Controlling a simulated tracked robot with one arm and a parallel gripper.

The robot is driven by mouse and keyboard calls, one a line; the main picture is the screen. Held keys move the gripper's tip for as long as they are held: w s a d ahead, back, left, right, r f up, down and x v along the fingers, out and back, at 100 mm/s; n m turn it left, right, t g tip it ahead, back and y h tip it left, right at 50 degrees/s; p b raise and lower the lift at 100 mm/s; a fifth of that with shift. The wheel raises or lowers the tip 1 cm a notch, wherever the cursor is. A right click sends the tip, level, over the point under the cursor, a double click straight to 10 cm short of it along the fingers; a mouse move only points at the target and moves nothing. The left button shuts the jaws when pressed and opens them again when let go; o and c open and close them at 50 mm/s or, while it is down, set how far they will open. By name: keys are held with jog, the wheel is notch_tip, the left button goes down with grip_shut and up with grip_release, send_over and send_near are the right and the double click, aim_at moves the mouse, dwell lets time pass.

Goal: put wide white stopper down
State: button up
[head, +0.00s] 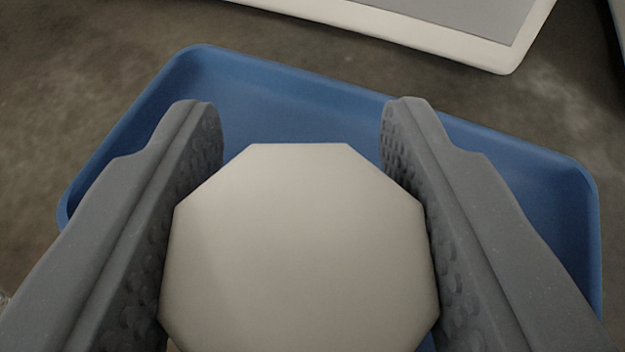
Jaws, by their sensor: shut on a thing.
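The wide white stopper (300,250) is an off-white piece with an eight-sided face, in the lower middle of the head view. My gripper (303,125) is shut on it, with one dark grey, studded finger pressed against its left side and the other against its right side. The stopper and the fingers are seen in front of a blue tray (150,105). The stopper's underside is hidden, and I cannot tell whether it touches the tray.
The blue tray has a raised rim and lies at an angle on a mottled grey-brown surface (70,70). Its visible floor at the far side looks empty. A white-edged grey panel (450,25) lies beyond it at the top. A dark object shows at the top right corner.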

jog(key=shift+f, duration=0.9)
jog(key=o, duration=0.9)
jog(key=shift+o, duration=0.2)
jog(key=shift+r, duration=0.1)
jog(key=a+b+v, duration=0.1)
jog(key=v, duration=1.1)
jog(key=shift+d, duration=0.45)
jog(key=shift+s, duration=0.1)
